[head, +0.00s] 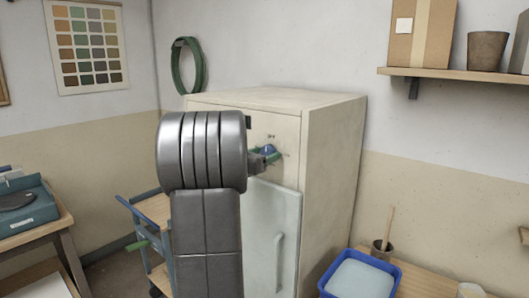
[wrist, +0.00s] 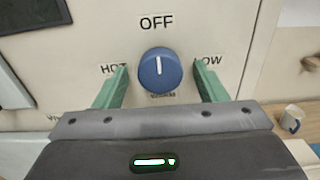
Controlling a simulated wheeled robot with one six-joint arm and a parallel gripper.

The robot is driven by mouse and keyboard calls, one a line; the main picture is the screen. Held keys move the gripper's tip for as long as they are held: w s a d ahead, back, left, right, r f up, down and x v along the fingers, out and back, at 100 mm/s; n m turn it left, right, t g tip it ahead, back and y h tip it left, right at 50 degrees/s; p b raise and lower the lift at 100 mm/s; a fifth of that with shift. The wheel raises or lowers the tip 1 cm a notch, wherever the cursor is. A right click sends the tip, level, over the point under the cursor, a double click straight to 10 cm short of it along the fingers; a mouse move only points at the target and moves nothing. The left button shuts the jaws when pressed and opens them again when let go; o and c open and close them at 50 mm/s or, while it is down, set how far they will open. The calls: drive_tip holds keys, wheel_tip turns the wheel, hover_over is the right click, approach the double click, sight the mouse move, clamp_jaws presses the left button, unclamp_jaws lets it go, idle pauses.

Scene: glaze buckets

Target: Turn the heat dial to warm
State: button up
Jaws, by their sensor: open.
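The heat dial (wrist: 160,70) is a round blue knob with a white pointer line on the cream cabinet front. Its line points up at the word OFF. HOT stands to its left and LOW to its right; a label below it is mostly hidden. My gripper (wrist: 161,88) is open, with one green finger on each side of the dial and gaps between.
The cream cabinet (head: 332,170) has a pale door (head: 274,230) with a handle below the dial. A blue trolley (head: 150,215) stands to its left.

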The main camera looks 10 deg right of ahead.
drive_tip(key=shift+w+d, duration=0.15)
drive_tip(key=shift+d, duration=0.1)
drive_tip(key=c, duration=1)
drive_tip(key=shift+f+b, duration=0.15)
drive_tip(key=shift+b, duration=0.35)
